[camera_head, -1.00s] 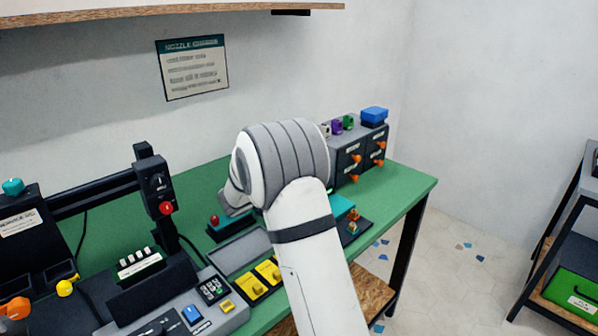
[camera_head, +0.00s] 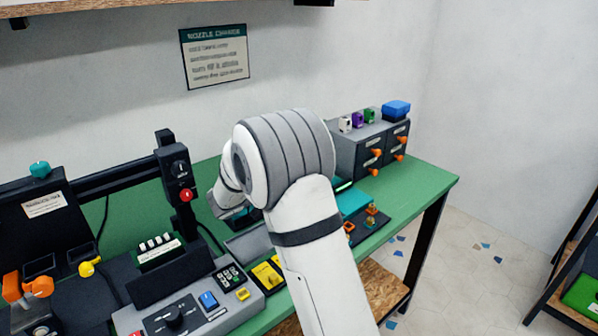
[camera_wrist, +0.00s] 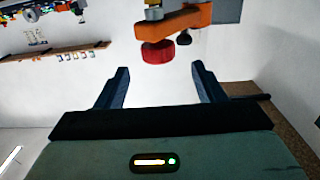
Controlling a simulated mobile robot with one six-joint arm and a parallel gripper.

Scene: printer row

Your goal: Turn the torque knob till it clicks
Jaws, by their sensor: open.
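I cannot tell for certain which part is the torque knob. In the wrist view a red round knob (camera_wrist: 158,52) sits under an orange bar (camera_wrist: 176,22), beyond my fingertips and apart from them. A small dark knob (camera_wrist: 184,37) is beside it. My gripper (camera_wrist: 158,82) is open, with nothing between its two fingers. In the head view my arm covers most of the gripper. A black dial (camera_head: 174,315) on the grey control panel (camera_head: 212,325) stands at the lower left. A red knob (camera_head: 187,195) is on the black printer head (camera_head: 177,170).
The green bench (camera_head: 425,180) carries a drawer cabinet (camera_head: 362,155) with orange handles at the back right. A yellow block (camera_head: 266,275) and small orange-topped parts (camera_head: 371,211) lie near my arm. A black-framed rack (camera_head: 565,280) stands at right.

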